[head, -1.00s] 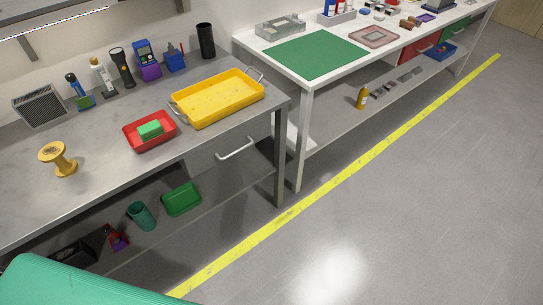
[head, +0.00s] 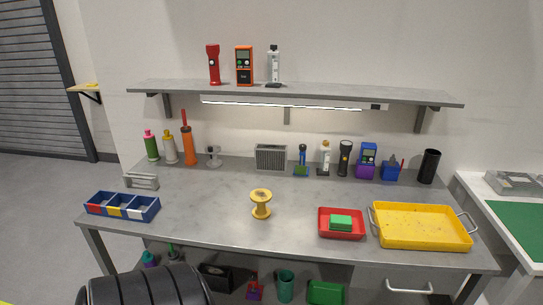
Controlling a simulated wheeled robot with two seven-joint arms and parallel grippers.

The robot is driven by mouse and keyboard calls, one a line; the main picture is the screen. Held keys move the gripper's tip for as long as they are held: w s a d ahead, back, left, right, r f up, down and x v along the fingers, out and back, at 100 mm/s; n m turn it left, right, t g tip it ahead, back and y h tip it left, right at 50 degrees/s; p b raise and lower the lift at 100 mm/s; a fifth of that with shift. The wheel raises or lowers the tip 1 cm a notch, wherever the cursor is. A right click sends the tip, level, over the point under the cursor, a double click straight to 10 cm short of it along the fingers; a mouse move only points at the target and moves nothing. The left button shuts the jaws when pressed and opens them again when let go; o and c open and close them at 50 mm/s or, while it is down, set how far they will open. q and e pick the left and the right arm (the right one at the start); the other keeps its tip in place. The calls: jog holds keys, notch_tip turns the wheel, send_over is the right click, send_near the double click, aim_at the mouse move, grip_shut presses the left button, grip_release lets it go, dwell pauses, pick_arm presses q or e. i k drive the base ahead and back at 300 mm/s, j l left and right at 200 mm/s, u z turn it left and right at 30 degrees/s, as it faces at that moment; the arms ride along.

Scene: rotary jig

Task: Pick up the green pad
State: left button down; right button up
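A small green pad (head: 341,222) lies inside a shallow red tray (head: 327,234) on the grey workbench, right of its middle. It looks like a flat rectangular block, and the tray's walls surround it. Neither of my grippers shows in the view, so nothing is seen near the pad.
A yellow tray (head: 422,226) with handles stands just right of the red tray. A yellow spool (head: 262,204) stands to its left. Bottles, tools and a grey slatted box (head: 271,157) line the back edge. A shelf (head: 290,92) hangs above. The bench's middle front (head: 200,222) is clear.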

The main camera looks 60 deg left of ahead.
aim_at(338, 223)
jog(key=u, duration=1.9)
